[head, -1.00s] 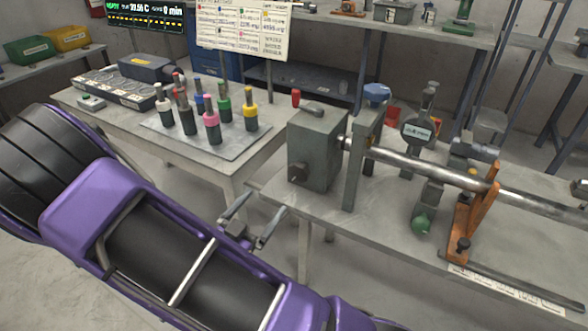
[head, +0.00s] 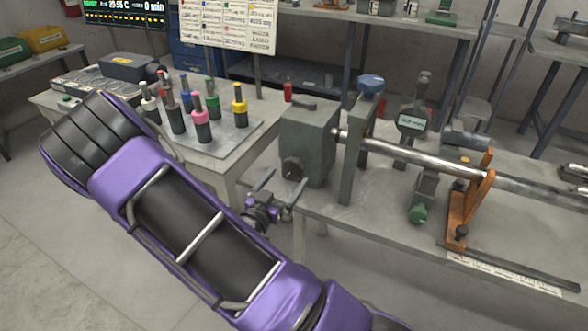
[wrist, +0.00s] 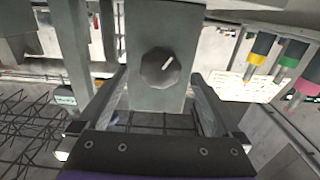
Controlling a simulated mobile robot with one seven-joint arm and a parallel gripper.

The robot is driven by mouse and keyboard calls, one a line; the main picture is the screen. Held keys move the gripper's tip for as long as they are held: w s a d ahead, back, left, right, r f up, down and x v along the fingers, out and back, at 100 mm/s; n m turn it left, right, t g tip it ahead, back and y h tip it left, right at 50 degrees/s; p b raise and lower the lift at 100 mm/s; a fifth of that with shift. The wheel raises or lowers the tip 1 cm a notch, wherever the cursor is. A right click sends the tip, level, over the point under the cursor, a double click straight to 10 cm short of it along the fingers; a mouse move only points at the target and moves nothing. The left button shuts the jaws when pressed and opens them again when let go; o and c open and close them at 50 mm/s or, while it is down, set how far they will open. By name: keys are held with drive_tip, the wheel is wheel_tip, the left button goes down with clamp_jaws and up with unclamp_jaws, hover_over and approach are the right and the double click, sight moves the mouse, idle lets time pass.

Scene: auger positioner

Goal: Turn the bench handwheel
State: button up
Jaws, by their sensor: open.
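A grey box (head: 310,145) stands at the left end of the bench. A dark faceted knob with a light mark, which looks like the handwheel (head: 292,168), sits on its near face. It also shows in the wrist view (wrist: 161,68), between and beyond my fingers. My gripper (head: 287,181) is open and empty, just in front of the knob. In the wrist view my gripper (wrist: 160,88) has one finger to each side of the knob. I see no contact with the knob. The wrist view is upside down.
A metal shaft (head: 415,157) runs right from the box through a grey upright (head: 354,150) to an orange support (head: 468,205). A digital gauge (head: 412,122) stands behind. A side table holds several coloured bottles on a tray (head: 235,137).

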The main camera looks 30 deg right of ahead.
sight(292, 171)
drive_tip(key=x, duration=0.5)
drive_tip(key=shift+w+d, duration=0.1)
drive_tip(key=c, duration=1.3)
